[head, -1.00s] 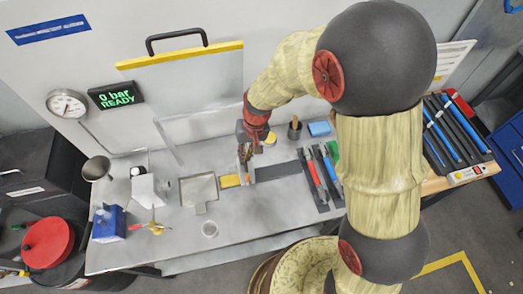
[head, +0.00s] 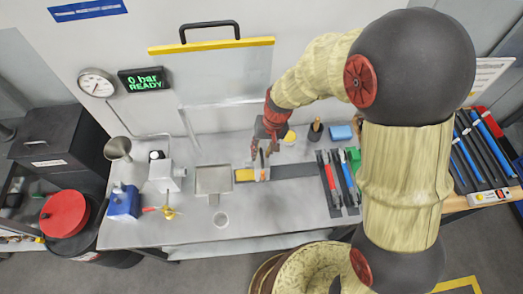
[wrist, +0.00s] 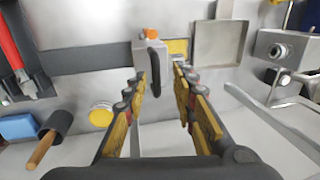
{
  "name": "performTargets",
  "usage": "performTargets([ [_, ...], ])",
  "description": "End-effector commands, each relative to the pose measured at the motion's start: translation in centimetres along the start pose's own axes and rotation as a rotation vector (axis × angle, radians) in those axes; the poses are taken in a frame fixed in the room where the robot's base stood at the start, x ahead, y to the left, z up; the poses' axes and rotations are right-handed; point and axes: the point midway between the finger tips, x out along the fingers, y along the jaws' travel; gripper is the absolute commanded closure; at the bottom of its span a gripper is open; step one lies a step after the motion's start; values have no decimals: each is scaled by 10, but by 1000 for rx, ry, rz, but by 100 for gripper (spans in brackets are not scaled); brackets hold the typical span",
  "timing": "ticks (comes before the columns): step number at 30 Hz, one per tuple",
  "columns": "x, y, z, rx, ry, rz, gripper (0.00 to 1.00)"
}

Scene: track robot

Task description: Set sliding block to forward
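The sliding block (head: 262,174) is a grey block on a dark rail with a yellow end section. In the wrist view the block (wrist: 140,62) carries a black curved handle (wrist: 154,70) and an orange knob on top. The yellow section shows just to its right there. My gripper (head: 265,157) is over the block in the head view and partly hides it. In the wrist view my gripper (wrist: 160,80) is open, with its fingers spread to either side. The handle lies ahead, between the fingertip lines; no contact is visible.
The dark rail (head: 296,171) runs on toward the tool tray with red and blue handles (head: 340,183). A square tray (head: 213,181) lies left of the block. A yellow round button (wrist: 101,114) and a cup with a wooden handle (wrist: 57,124) stand near my gripper.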

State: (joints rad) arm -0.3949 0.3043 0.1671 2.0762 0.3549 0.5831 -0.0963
Motion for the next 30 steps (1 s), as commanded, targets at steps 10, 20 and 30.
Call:
performTargets([
  [10, -42, 0, -1, 0, 5, -1, 73],
  [20, -103, -1, -1, 0, 3, -1, 73],
  [30, -120, -1, 0, 0, 0, 0, 73],
])
